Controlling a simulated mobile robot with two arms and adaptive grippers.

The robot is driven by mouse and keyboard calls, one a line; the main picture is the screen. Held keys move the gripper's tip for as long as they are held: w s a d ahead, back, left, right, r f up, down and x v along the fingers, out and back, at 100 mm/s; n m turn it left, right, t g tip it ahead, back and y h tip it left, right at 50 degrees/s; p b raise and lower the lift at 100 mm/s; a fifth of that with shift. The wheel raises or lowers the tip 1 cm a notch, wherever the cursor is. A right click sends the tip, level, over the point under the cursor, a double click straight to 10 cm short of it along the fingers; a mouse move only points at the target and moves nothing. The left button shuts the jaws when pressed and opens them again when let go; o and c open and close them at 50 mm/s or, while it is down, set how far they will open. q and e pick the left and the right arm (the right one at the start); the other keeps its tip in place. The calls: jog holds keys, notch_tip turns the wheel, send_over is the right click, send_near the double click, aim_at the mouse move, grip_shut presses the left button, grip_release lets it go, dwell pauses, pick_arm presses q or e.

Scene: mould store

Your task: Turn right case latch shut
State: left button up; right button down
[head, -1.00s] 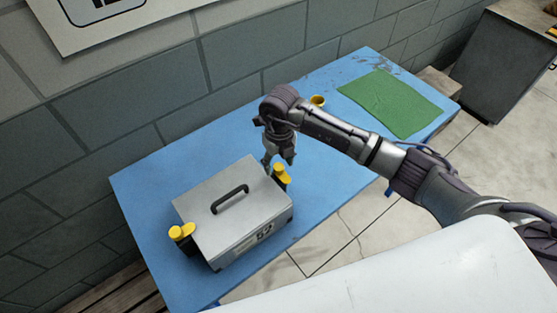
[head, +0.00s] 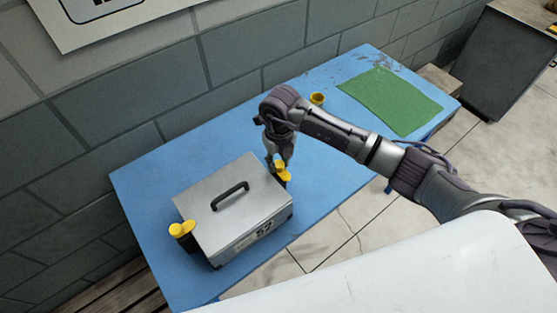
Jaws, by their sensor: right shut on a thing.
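A grey metal case (head: 235,208) with a black handle (head: 230,194) on its lid stands on the blue table, lid down. The right case latch (head: 283,175), yellow on a dark mount, sits at the case's right side. The left latch (head: 181,229), also yellow, sits at the case's left side. My right gripper (head: 278,161) points down at the right latch and is shut on its yellow part. The fingers hide some of the latch. My left gripper is out of view.
The blue table (head: 160,182) is bare to the left and behind the case. A small yellow cup-like object (head: 317,98) and a green mat (head: 390,101) lie toward the far right end. A wall runs along the back.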

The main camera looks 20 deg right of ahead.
jog(key=m+b, duration=0.1)
jog(key=m, duration=1.6)
jog(key=shift+m, duration=0.3)
dwell(0.3)
jog(key=c, duration=0.8)
grip_release()
